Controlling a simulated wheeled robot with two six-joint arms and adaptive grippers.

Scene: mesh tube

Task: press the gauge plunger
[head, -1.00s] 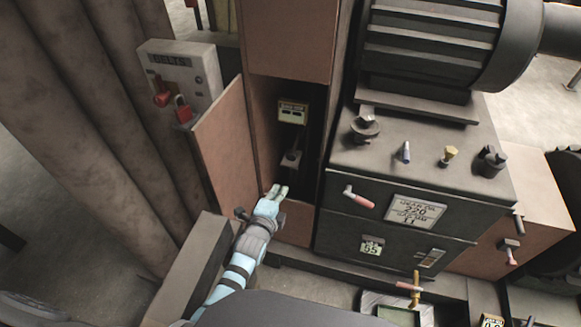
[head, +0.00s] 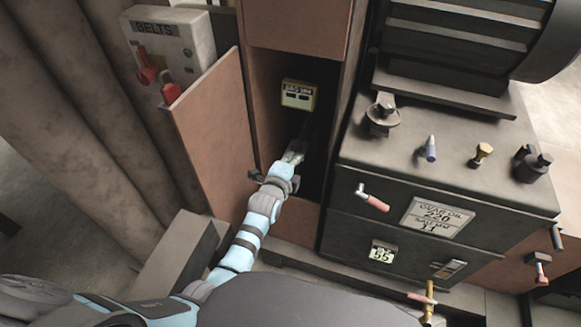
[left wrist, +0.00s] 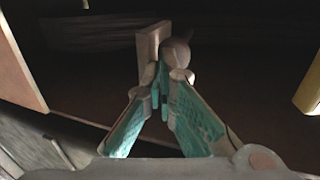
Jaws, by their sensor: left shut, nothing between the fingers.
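A small yellow-framed gauge box (head: 298,94) with a label and dark windows is on the back of an open cabinet recess. My left gripper (head: 294,154) reaches into the recess below this box, fingers shut and empty. In the left wrist view the shut fingertips (left wrist: 163,88) point at a pale plate (left wrist: 149,42) with a rounded grey knob (left wrist: 177,52), which looks like the plunger. The tips overlap the knob's lower part in the picture; I cannot tell whether they touch. In the head view the gripper mostly hides the knob. My right gripper is not in view.
The open brown cabinet door (head: 208,130) stands close left of my left arm. The BELTS panel (head: 170,48) with red handles is beyond it. A dark machine cabinet (head: 400,180) with knobs and a red-handled lever (head: 372,198) stands to the right. The recess is narrow.

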